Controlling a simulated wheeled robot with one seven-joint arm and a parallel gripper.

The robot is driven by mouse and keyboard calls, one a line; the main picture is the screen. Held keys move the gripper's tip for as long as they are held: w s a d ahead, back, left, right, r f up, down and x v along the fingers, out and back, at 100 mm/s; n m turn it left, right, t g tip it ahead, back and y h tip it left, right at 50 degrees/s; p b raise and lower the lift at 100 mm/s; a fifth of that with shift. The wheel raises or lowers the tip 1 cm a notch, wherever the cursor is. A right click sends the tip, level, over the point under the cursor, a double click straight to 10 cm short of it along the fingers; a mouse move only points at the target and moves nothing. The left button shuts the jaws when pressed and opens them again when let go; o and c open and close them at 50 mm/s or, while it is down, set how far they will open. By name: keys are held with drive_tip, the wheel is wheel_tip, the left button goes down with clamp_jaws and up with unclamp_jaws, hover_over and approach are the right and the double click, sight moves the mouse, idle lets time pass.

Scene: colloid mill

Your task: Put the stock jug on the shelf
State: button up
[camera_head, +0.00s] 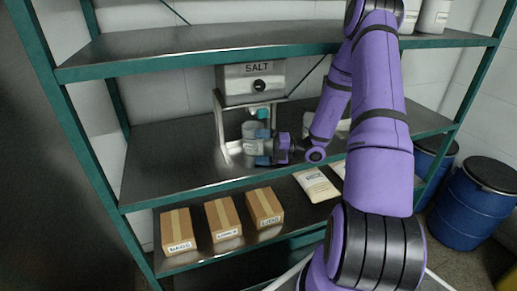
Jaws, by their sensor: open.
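A pale grey, see-through vessel, which looks like the stock jug (249,130), stands upright under the salt dispenser (251,82) on the middle shelf (165,152). My gripper (260,147) reaches in from the right at the vessel, with its blue fingertips apart. One fingertip is at the far side and one at the near side of the vessel. Whether they touch it I cannot tell. The gripper hides part of the vessel's right side and lower part.
The dispenser's metal stand (222,125) closely frames the vessel. The upper shelf (190,45) is mostly bare, with white containers (433,16) at its right. The middle shelf's left part is clear. Boxes (222,219) and a sack (316,184) lie below. Blue drums (475,205) stand at right.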

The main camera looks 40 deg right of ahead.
drive_tip(key=v, duration=0.6)
drive_tip(key=shift+s+d, duration=0.25)
drive_tip(key=shift+d, duration=0.05)
idle(1.6)
